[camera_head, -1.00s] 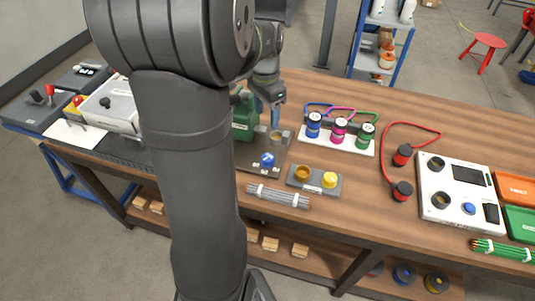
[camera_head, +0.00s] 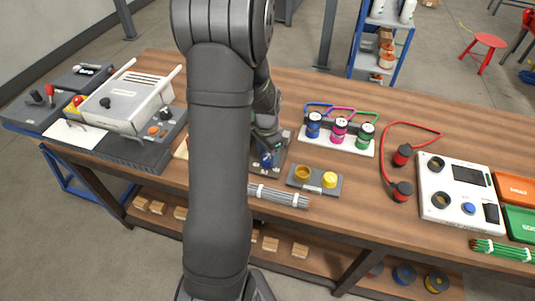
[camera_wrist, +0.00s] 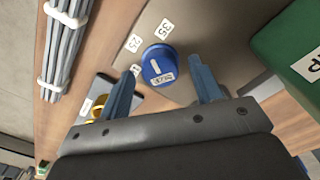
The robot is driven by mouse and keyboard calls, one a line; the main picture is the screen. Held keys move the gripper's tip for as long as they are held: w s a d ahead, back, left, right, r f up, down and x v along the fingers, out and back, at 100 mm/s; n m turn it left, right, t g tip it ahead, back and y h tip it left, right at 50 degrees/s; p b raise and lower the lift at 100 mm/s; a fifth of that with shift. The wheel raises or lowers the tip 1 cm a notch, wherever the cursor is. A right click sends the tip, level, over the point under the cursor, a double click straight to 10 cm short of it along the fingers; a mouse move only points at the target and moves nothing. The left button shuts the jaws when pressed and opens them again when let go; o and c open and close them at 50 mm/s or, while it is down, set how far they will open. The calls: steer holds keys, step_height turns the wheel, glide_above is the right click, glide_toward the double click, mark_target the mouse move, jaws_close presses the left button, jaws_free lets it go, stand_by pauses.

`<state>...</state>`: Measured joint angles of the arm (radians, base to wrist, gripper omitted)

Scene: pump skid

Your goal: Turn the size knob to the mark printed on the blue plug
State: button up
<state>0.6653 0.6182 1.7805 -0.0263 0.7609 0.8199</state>
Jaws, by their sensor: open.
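The size knob (camera_wrist: 158,62) is a round blue knob with a white line and a small label, on a grey plate. Printed tags stand around it in the wrist view; I read 35 and 25, and a third is too slanted to read. My gripper (camera_wrist: 162,72) is open, its two blue fingers on either side of the knob in the picture; I cannot tell whether they touch it. In the head view the knob (camera_head: 266,160) is partly covered by my gripper. The blue plug (camera_head: 314,126) stands at the left of a white rack; its print is too small to read.
A pink plug (camera_head: 339,131) and a green plug (camera_head: 365,136) stand beside the blue one. A grey block (camera_head: 314,187) with a brass ring and a yellow knob lies near the plate. A rod bundle (camera_head: 282,197) lies in front. A green box (camera_wrist: 292,45) stands close to the plate.

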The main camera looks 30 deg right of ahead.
steer(key=shift+f, duration=0.3)
steer(key=c, duration=1)
